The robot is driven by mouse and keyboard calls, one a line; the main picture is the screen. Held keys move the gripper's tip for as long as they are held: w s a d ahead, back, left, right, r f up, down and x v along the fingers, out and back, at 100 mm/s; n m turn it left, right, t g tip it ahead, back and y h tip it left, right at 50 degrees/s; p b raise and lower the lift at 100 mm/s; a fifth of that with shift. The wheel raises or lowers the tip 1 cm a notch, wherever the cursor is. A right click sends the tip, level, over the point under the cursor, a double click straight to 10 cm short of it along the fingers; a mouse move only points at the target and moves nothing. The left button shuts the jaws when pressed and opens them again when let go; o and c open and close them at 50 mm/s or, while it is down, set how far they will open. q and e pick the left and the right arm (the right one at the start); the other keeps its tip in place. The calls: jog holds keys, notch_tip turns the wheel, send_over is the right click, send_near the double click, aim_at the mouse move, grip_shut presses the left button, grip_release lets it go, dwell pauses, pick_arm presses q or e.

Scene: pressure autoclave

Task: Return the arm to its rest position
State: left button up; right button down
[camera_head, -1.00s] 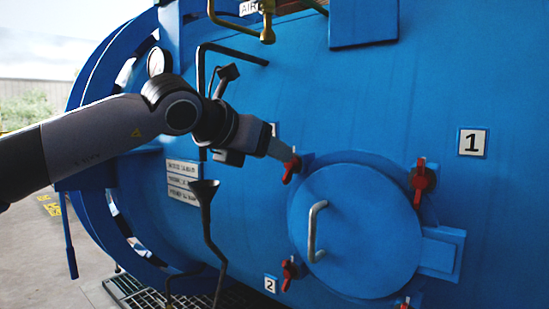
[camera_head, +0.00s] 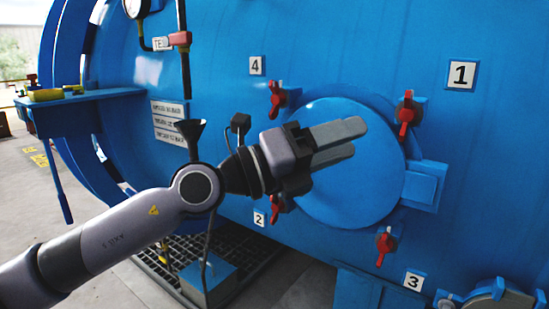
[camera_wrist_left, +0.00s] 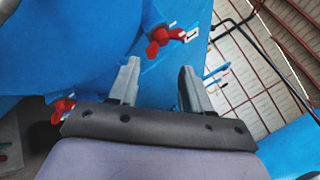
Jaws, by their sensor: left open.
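My left arm comes in from the lower left in the head view. Its gripper (camera_head: 350,142) is open and empty, with the two fingers pointing right in front of the round blue door (camera_head: 362,185). The gripper covers part of the door, and the door's handle does not show. In the left wrist view the open fingers (camera_wrist_left: 160,70) have nothing between them. The wrist view also shows a red clamp handle (camera_wrist_left: 159,41) beyond the fingertips, apart from them. My right gripper is not in view.
Red clamp handles surround the door: one by label 4 (camera_head: 276,98), one by label 1 (camera_head: 406,113), one by label 3 (camera_head: 385,246), and one by label 2, partly hidden. A black funnel (camera_head: 190,134) and a blue side shelf (camera_head: 90,108) stand left. Floor grating lies below.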

pick_arm(q)
jog(key=w+a+f+n+t+y, duration=0.1)
jog(key=a+f+n+t+y, duration=0.25)
jog(key=a+n+t, duration=0.55)
jog(key=w+a+f+n+t+y, duration=0.1)
jog(key=a+f+n+t+y, duration=0.4)
jog(key=n, duration=0.9)
jog(key=s+a+f+n+g+y, duration=0.1)
jog(key=a+f+n+g+y, duration=0.1)
jog(key=a+f+n+y, duration=0.5)
jog(key=s+a+f+n+g+y, duration=0.1)
jog(key=a+f+n+y, duration=0.3)
jog(key=f, duration=0.5)
jog(key=s+a+f+n+g, duration=0.3)
jog(key=s+f+g, duration=0.4)
jog(key=s+f, duration=0.45)
jog(key=s+a+f+n+g, duration=0.2)
jog(key=s+a+f+g, duration=0.3)
jog(key=s+f, duration=0.65)
jog(key=w+d+f+t+h, duration=0.2)
jog(key=w+d+f+t, duration=0.2)
jog(key=d+t, duration=0.1)
notch_tip(320, 180, up, 10)
jog(key=p, duration=1.2)
jog(key=shift+s+a+r+t+p, duration=0.2)
jog(key=shift+a+r+t+p, duration=0.05)
jog(key=shift+a+t+p, duration=0.2)
